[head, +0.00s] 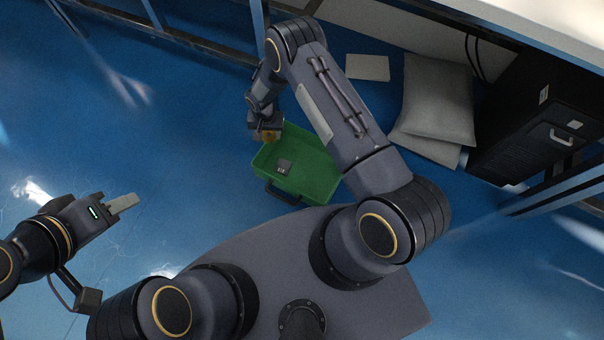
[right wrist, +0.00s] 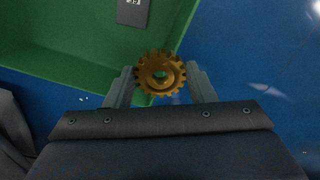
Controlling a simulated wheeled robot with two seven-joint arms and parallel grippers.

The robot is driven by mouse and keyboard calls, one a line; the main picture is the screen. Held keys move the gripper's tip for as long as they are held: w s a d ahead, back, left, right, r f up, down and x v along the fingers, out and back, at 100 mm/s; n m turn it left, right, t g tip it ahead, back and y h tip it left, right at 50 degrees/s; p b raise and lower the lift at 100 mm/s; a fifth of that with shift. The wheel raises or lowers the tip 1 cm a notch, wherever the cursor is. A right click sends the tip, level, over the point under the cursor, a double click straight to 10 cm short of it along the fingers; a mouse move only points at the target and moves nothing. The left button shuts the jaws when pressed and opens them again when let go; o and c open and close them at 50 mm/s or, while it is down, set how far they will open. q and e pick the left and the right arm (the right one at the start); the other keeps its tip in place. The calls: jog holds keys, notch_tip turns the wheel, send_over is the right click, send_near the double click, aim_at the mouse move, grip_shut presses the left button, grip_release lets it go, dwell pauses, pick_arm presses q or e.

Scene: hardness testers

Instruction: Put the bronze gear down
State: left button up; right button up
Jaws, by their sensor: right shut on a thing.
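The bronze gear (right wrist: 160,73) is toothed, with a hole in its middle. My right gripper (right wrist: 160,80) is shut on it, one finger at each side. In the head view the gear (head: 268,134) shows small under my right gripper (head: 266,128), at the upper left edge of a green bin (head: 318,172). In the right wrist view the gear overlaps the corner of the green bin (right wrist: 60,40); its height above it is unclear. My left gripper (head: 124,203) is away at the left over the floor, holding nothing visible; its finger gap cannot be made out.
A dark numbered plate (head: 284,167) lies in the bin, also in the right wrist view (right wrist: 133,12). Grey cushions (head: 436,98), a pale flat block (head: 368,67) and a black cabinet (head: 540,115) are at the right. Blue floor (head: 190,130) is clear left of the bin.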

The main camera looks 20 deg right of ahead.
jog(key=f, duration=0.1)
jog(key=b, duration=0.4)
send_over(308, 160)
jog(key=f, duration=0.9)
jog(key=shift+w+a+f, duration=0.2)
jog(key=shift+w, duration=0.05)
jog(key=shift+s+d+f, duration=0.1)
jog(key=shift+d+f, duration=0.05)
jog(key=shift+f, duration=0.15)
notch_tip(308, 160, down, 3)
jog(key=shift+s+d+f+b, duration=0.1)
jog(key=shift+d+f+b, duration=0.1)
jog(key=shift+b, duration=0.55)
